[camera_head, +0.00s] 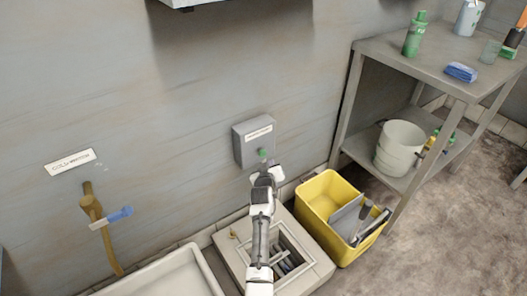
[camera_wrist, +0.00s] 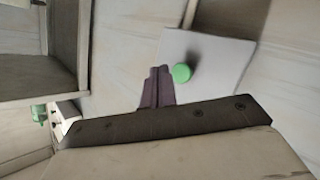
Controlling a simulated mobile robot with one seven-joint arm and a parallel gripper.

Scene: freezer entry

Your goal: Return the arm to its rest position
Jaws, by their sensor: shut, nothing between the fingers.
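My gripper (camera_wrist: 160,72) shows in the wrist view with its two dark fingers together and nothing between them. In the head view my arm reaches out over the floor toward the wall, and my gripper (camera_head: 270,172) is just below a grey wall box (camera_head: 240,147) with a label. The box has a round green button (camera_head: 263,153). In the wrist view the green button (camera_wrist: 181,73) is just right of the fingertips, on the pale box face (camera_wrist: 215,60). I cannot tell whether the fingers touch the box.
A yellow bucket (camera_head: 312,199) stands right of my arm, and a floor basin with a grate (camera_head: 236,254) lies below it. A metal shelf (camera_head: 400,58) with bottles and a white bucket (camera_head: 399,142) is at the right. A pipe with a blue-handled valve (camera_head: 120,214) is at the left.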

